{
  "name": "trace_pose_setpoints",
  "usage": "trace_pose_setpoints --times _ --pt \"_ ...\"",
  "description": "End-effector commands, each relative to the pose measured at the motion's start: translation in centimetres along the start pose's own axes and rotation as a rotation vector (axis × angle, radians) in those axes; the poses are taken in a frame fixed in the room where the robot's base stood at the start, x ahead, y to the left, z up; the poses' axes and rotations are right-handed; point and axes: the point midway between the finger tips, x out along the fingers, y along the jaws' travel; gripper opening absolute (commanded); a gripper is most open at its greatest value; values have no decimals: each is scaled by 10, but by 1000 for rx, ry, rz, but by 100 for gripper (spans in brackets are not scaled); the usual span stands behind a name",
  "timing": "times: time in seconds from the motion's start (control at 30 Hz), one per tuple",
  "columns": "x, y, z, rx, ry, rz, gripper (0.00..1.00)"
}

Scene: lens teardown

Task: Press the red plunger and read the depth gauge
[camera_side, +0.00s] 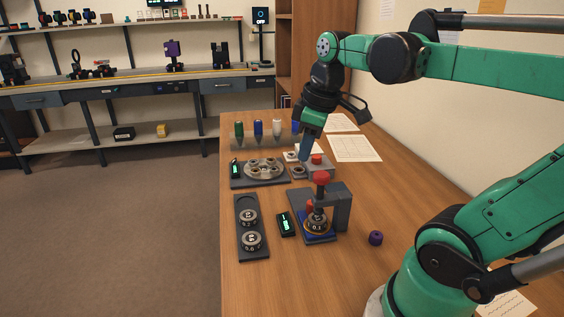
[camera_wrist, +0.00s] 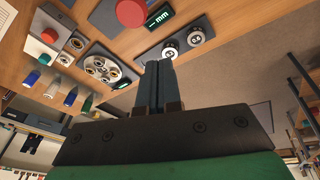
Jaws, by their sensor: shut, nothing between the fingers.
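The red plunger (camera_side: 321,178) tops a grey press stand (camera_side: 342,207) and also shows in the wrist view (camera_wrist: 131,12). A round yellow-ringed lens part (camera_side: 317,225) marked 0.3 sits under it on a blue base. The depth gauge (camera_side: 286,224), a small dark box with a lit green display, lies left of the stand. In the wrist view the gauge (camera_wrist: 159,17) seems to show a dash and "mm". My gripper (camera_side: 303,157) is shut and empty, pointing down beyond the plunger and apart from it. Its closed fingers (camera_wrist: 159,66) show in the wrist view.
A grey box with a red button (camera_side: 316,159) stands close to my fingertips. Left are a round holder (camera_side: 264,168) with a display and a dark tray (camera_side: 239,200) with two numbered discs. Several coloured bottles stand behind. A purple piece (camera_side: 375,238) lies right of the press.

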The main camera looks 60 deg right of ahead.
Motion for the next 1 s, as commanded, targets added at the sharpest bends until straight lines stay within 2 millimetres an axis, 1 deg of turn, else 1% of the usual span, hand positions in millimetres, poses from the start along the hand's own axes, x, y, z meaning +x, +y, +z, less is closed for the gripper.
trace_pose_setpoints --times 0.03,0.13,0.23,0.4,0.77,0.87,1.0 --pt "-8 12 7 -25 -35 -23 0" --pt "-22 26 20 -99 -83 -82 0" --pt "-32 35 28 -150 -106 -127 0" --pt "-37 39 34 -186 -116 -156 0" --pt "-34 38 34 -188 -115 -155 0" --pt "-26 37 34 -188 -115 -155 0" --pt "-10 34 37 -188 -115 -154 0"
